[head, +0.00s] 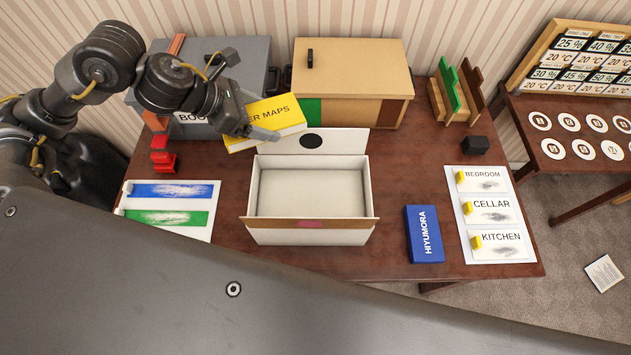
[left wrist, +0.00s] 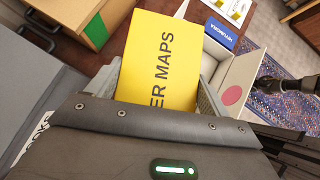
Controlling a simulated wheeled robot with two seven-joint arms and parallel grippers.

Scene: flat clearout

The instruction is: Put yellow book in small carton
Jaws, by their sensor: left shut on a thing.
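The yellow book (head: 272,118), lettered "ER MAPS" where it shows, is in my left gripper (head: 248,124), with the jaws shut on it. It is tilted at the back left corner of the open white carton (head: 312,237). The carton stands mid-table, its back flap up with a black disc, and looks empty. In the left wrist view the book (left wrist: 160,58) lies between the two grey fingers (left wrist: 162,90), and part of the carton (left wrist: 235,85) shows to its right. I see no right gripper in the head view.
A tan box (head: 352,75) and a grey bin (head: 235,55) stand behind. A blue book (head: 424,234) lies right of the carton, near a white label board (head: 490,215). Red blocks (head: 162,160) and a colour-striped board (head: 170,190) are at left. Bare table lies between carton and blue book.

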